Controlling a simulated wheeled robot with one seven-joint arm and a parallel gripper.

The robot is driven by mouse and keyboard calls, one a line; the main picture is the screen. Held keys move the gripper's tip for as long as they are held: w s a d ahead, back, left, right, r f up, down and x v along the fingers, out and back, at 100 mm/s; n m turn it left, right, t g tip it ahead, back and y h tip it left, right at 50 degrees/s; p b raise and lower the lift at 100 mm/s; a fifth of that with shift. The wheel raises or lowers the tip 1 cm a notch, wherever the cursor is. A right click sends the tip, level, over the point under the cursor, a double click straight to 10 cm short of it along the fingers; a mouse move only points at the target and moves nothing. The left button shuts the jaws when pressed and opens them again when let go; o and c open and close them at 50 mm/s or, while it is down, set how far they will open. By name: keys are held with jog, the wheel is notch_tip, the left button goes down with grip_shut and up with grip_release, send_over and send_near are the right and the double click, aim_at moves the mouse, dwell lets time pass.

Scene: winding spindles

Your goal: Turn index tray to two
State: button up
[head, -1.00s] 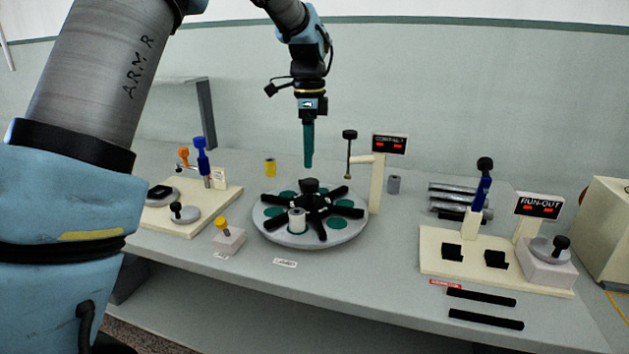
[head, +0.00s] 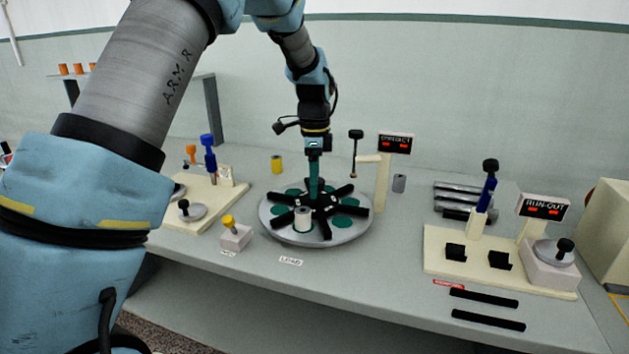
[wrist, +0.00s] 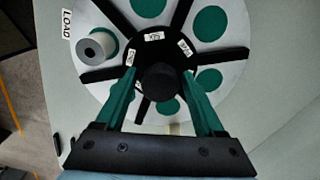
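The index tray (head: 270,226) is a round grey disc with green pads and black radial arms, lying on the bench. A grey-white spindle piece with a hole (head: 303,219) stands on one pad at the front, near the LOAD label; it also shows in the wrist view (wrist: 97,46). A black hub knob (wrist: 159,82) rises at the tray's centre. My gripper (head: 314,190) points down over the hub. In the wrist view my gripper (wrist: 156,84) has its green fingers apart, one on each side of the knob, with gaps visible. Small white labels sit around the hub; their text is hard to read.
A display post (head: 382,185) with a black-knobbed rod stands close behind the tray's right. A small block with a yellow knob (head: 235,236) is at its front left. The run-out station (head: 500,262) is at right. Bench front is mostly clear.

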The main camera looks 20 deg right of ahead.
grip_shut()
dwell(0.3)
dwell(0.4)
